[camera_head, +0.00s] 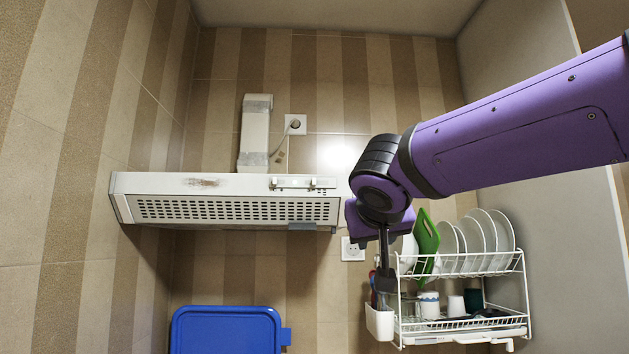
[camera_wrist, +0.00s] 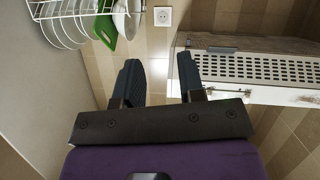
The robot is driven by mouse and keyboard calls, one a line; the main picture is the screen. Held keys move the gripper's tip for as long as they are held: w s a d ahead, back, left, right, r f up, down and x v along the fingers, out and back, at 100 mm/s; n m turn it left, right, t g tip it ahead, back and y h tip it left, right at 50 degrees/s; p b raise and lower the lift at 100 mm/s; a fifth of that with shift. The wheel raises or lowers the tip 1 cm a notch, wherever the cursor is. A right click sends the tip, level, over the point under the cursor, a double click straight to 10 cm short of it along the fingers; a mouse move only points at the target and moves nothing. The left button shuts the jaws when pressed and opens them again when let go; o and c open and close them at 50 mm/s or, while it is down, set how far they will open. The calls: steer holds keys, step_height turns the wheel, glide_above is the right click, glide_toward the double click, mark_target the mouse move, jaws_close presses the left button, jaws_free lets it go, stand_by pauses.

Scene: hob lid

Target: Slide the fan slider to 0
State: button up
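The white range hood (camera_head: 160,184) is on the back wall in the head view, with a perforated filter below its front strip. Two small white sliders show on that strip, a left one (camera_head: 274,183) and a right one (camera_head: 313,183). I cannot tell which is the fan slider, and their markings are unreadable. My gripper (camera_head: 385,285) points downward to the right of the hood, apart from the sliders. In the wrist view my gripper (camera_wrist: 160,75) has its two fingers spread with nothing between them. The hood (camera_wrist: 265,68) is at the right there; no slider is clear.
A white dish rack (camera_head: 460,335) with plates and a green board (camera_head: 426,243) stands close to my gripper at the lower right. A blue lid-like panel (camera_head: 225,330) is below the hood. A wall socket (camera_head: 352,249) is between hood and rack.

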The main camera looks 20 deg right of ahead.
mark_target(314, 180)
steer(key=w+a+r+t+y, duration=0.1)
steer(key=w+a+r+t, duration=0.25)
steer(key=r, duration=0.25)
steer(key=w+a+r+t, duration=0.2)
steer(key=w+a+r, duration=0.2)
steer(key=r, duration=0.3)
steer(key=shift+g, duration=0.25)
steer(key=x, duration=1)
steer(key=shift+w, duration=0.25)
jaws_close()
